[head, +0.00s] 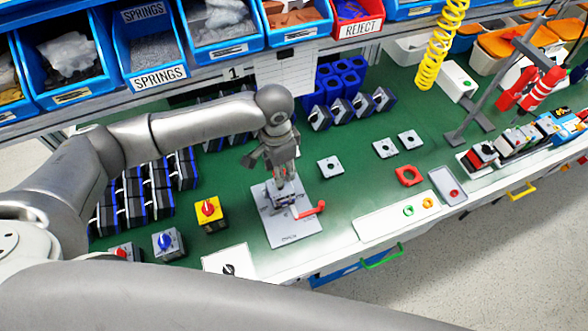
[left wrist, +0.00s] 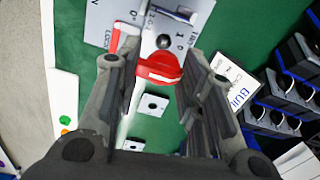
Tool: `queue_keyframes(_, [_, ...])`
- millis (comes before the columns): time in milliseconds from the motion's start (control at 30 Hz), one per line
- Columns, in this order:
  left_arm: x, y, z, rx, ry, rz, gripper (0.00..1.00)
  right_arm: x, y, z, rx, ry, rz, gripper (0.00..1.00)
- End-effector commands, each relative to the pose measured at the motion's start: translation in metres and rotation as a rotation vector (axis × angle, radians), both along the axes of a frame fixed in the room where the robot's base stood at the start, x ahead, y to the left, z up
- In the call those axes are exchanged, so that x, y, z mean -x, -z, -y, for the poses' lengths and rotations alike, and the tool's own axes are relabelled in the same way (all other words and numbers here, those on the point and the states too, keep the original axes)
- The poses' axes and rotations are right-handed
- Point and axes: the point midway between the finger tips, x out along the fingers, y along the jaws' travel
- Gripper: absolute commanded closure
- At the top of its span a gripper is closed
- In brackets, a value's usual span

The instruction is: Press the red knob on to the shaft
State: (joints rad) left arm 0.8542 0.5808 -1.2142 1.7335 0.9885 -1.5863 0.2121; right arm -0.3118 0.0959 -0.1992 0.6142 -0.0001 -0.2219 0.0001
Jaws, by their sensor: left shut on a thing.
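My left gripper (head: 281,181) points down over a grey fixture plate (head: 292,236). In the left wrist view, its fingers (left wrist: 163,76) are closed on the red knob (left wrist: 157,70), which spans the space between the fingertips. The dark round shaft (left wrist: 163,42) shows just beyond the knob, on the pale face of the switch. The knob appears beside the shaft in that view; I cannot tell the gap in height. In the head view, the switch body (head: 285,199) sits in the fixture, partly hidden by the fingers. The fixture's red lever (head: 311,210) sticks out to the right. My right gripper is out of view.
A yellow box with a red knob (head: 208,211) and a grey box with a blue knob (head: 168,242) stand left of the fixture. Blue bins (head: 153,55) line the back.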

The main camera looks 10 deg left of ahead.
Motion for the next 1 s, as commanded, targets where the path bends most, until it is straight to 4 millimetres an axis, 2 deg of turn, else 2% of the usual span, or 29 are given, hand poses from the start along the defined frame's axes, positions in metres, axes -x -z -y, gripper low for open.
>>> queue_keyframes(333, [-0.001, 0.000, -0.002, 0.001, -0.004, 0.001, 0.76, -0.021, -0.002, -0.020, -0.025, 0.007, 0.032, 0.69])
queue_keyframes(667, [0.000, -0.003, -0.002, 0.000, -0.007, 0.000, 0.76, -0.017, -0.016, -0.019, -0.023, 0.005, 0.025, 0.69])
queue_keyframes(1000, [0.000, 0.033, -0.002, 0.000, -0.007, 0.000, 0.76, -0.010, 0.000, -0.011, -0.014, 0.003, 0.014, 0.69])
